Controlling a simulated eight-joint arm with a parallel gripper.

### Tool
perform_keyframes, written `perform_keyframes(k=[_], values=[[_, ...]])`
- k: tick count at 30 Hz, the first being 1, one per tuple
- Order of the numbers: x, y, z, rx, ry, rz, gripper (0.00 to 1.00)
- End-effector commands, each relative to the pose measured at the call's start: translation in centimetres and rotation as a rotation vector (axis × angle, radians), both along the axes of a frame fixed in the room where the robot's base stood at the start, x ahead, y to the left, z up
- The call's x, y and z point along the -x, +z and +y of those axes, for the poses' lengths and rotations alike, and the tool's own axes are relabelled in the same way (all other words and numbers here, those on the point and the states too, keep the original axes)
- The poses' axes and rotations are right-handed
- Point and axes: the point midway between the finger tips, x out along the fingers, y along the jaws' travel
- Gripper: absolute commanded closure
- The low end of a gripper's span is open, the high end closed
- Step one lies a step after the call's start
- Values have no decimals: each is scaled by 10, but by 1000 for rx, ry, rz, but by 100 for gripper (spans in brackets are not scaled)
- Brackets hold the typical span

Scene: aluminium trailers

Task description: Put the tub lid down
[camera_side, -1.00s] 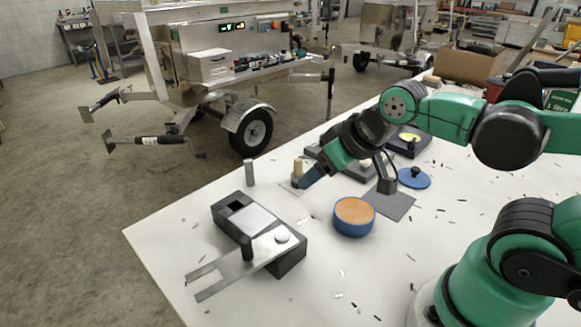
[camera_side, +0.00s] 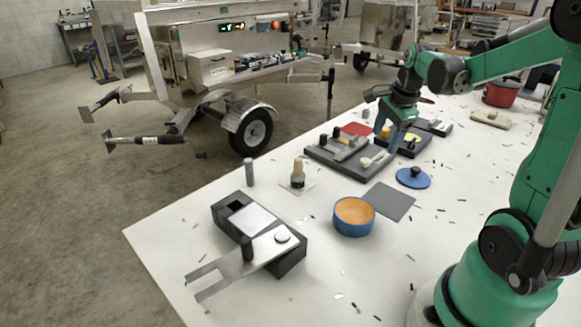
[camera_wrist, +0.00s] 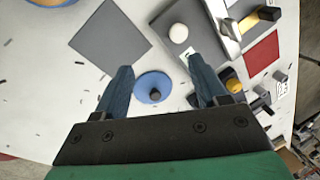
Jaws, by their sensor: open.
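The tub lid is a blue disc (camera_side: 413,178) with a dark knob, lying flat on the white table to the right of the grey square mat. It also shows in the wrist view (camera_wrist: 154,88), between and beyond my fingers. The blue tub (camera_side: 353,217) with an orange-brown inside stands on the table in front of the mat, its top uncovered. My gripper (camera_side: 390,130) is open and empty, above the dark trays at the back, apart from the lid. In the wrist view my two blue fingers (camera_wrist: 163,78) are spread wide.
The grey square mat (camera_side: 388,201) lies bare between tub and lid. A black fixture (camera_side: 290,262) with a metal plate stands front left. A small wooden-handled stamp (camera_side: 298,175) stands left.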

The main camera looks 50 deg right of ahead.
Motion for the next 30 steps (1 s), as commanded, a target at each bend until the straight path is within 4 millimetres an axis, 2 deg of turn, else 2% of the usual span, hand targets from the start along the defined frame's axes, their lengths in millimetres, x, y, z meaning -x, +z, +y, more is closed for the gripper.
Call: perform_keyframes(k=[1,3,6,9,13,24,30], values=[[10,-9,-25,-51,-181,12,35],[25,-20,-51,-119,-413,29,35],[45,-34,-76,-191,-664,45,35],[57,-43,-90,-232,-813,56,35],[62,-52,-95,-249,-880,61,35],[56,-96,-93,-248,-876,60,35],[55,-102,-93,-248,-876,59,35]])
